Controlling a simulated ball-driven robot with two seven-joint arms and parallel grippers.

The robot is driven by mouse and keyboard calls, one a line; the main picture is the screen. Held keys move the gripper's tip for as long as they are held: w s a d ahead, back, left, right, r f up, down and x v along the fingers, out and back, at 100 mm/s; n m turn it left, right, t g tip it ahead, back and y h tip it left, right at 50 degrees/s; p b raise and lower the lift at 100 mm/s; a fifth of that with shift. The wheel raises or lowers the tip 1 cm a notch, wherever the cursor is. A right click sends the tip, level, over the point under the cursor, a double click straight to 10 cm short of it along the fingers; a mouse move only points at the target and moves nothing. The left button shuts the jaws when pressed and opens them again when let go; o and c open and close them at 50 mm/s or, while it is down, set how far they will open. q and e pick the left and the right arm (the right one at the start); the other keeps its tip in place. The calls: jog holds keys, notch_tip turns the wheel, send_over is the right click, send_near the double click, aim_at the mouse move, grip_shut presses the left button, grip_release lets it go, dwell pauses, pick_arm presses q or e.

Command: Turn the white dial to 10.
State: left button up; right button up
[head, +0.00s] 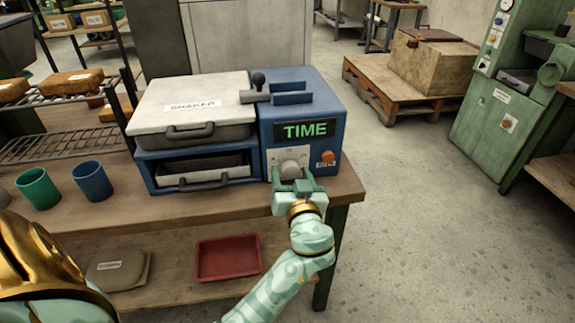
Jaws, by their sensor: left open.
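The white dial (289,168) sits on a pale plate on the front of a blue machine (329,103), below a display (305,130) that reads TIME in green. Its scale marks are too small to read. My left gripper (292,180) is right in front of the dial, with its open fingers pointing at it and reaching its lower part. I cannot tell whether the fingers touch the dial. An orange button (328,157) is to the right of the dial. My right gripper is not in view.
A white-lidded press (190,105) with dark handles forms the machine's left part. Green (38,188) and blue (92,180) cups stand left on the bench (210,206). A red tray (228,258) lies on the lower shelf.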

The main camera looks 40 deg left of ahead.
pick_arm(q)
jog(key=c, duration=1)
